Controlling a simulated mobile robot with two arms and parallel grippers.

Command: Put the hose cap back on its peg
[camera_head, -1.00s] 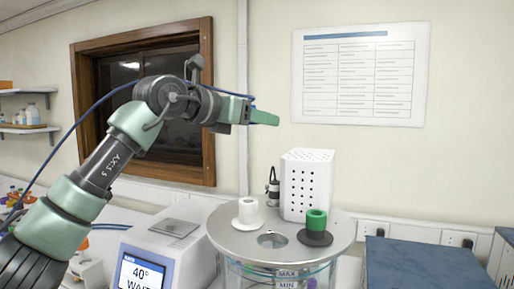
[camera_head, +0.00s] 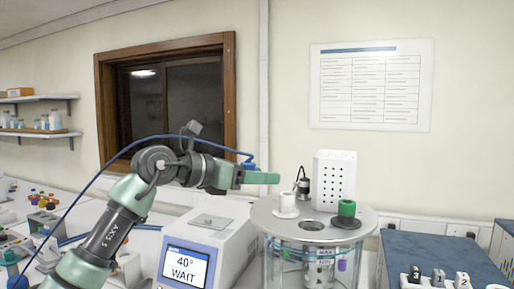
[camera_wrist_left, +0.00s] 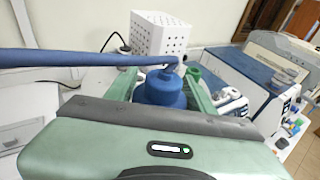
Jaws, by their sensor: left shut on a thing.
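The blue hose cap (camera_wrist_left: 165,88) is between the jaws of my left gripper in the left wrist view, with its blue hose (camera_wrist_left: 80,58) running off to the left. In the head view my left gripper (camera_head: 262,177) is shut on it, in the air behind and above the testing device, left of the vessel. Only a small blue part of the cap (camera_head: 248,165) shows there. The round vessel lid (camera_head: 312,228) has a white cap (camera_head: 287,202) at its left and a green cap (camera_head: 347,208) at its right, with an open hole between. I cannot make out the cap's peg.
A white device with a 40° WAIT screen (camera_head: 185,265) stands left of the vessel. A perforated white box (camera_head: 334,178) stands behind the lid. A blue-topped box (camera_head: 435,258) is at the right. Small coloured items (camera_head: 45,200) crowd the left bench.

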